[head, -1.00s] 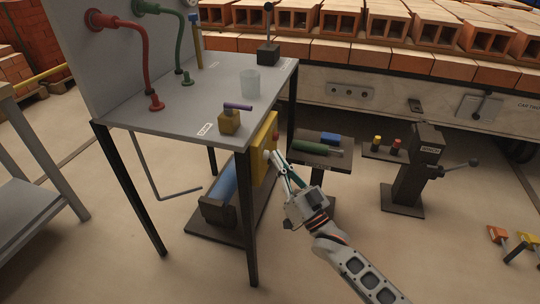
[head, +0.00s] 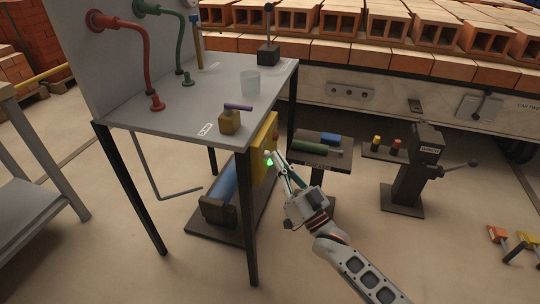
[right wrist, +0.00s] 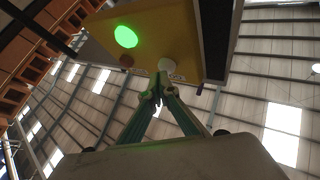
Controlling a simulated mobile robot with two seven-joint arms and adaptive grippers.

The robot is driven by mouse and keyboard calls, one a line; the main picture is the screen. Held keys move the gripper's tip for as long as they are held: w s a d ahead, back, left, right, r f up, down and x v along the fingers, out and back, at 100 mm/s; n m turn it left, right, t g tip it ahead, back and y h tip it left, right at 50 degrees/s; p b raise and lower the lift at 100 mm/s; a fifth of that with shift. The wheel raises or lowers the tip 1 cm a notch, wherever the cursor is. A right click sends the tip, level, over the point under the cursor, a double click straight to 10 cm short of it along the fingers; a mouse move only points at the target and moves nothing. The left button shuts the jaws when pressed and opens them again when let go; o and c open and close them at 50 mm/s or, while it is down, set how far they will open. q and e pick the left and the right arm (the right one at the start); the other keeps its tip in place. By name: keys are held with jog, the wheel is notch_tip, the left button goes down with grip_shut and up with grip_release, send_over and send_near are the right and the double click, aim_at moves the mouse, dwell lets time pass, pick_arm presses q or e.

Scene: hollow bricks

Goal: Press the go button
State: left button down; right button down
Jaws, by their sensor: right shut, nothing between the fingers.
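The yellow control box (head: 264,150) hangs at the right side of the grey table. A round green light or button (head: 269,161) glows on its face; it also shows bright in the right wrist view (right wrist: 126,37). A pale round button (right wrist: 166,64) and a dull reddish one (right wrist: 126,60) sit near it on the box. My right gripper (head: 275,159) is shut and empty, with its fingertips (right wrist: 158,96) close to the box by the pale button. I cannot tell whether they touch. Button labels are not readable. My left gripper is not in view.
A low stand (head: 318,150) with a green cylinder is right of the box. A dark lever post (head: 408,175) stands farther right. Bricks line the back.

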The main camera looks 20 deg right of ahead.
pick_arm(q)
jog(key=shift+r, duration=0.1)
